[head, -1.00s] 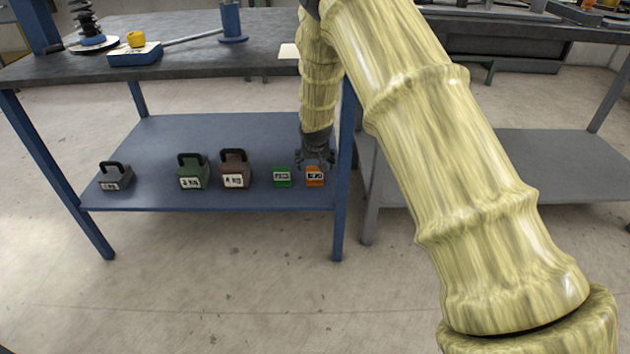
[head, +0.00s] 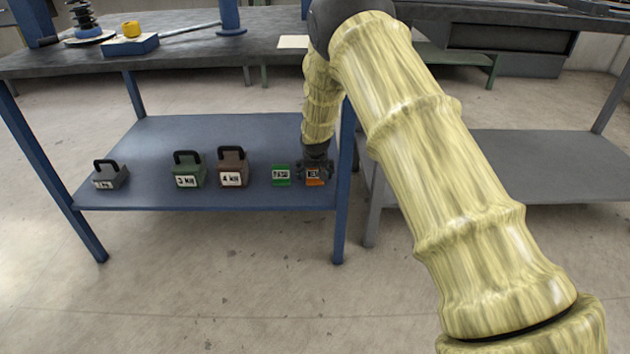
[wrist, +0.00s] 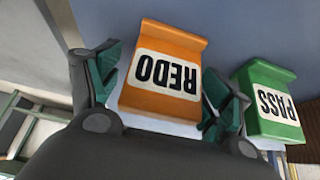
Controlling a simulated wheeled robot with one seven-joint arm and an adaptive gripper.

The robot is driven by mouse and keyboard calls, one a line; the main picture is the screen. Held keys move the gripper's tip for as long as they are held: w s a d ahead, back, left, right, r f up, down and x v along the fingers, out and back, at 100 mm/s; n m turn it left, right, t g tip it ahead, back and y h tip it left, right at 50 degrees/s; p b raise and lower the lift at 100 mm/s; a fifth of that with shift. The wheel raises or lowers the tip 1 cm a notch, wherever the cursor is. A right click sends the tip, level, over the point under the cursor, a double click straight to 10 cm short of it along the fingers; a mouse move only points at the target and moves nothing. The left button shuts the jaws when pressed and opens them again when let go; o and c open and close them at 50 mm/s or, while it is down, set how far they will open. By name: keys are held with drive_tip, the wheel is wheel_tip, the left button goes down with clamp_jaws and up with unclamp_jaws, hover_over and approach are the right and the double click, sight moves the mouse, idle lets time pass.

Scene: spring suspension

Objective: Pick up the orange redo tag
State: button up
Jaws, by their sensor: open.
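The orange redo tag (wrist: 165,71) stands on the blue lower shelf, with a white label reading REDO, upside down in the wrist view. In the head view the tag (head: 315,182) is partly hidden by my gripper. My gripper (wrist: 162,88) is open, with one green-padded finger on each side of the tag. The right finger in the wrist view is very close to the tag's side; I cannot tell whether it touches. In the head view my gripper (head: 314,170) is low over the shelf at the tag.
The green pass tag (wrist: 270,103) stands close beside the redo tag; in the head view the pass tag (head: 281,175) is just left of it. Brown (head: 233,167), green (head: 188,170) and grey (head: 110,175) handled weights stand farther left. A blue table leg (head: 343,190) is close on the right.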

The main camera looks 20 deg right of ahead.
drive_tip(key=shift+r, duration=0.1)
drive_tip(key=c, duration=1.1)
drive_tip(key=shift+r, duration=0.15)
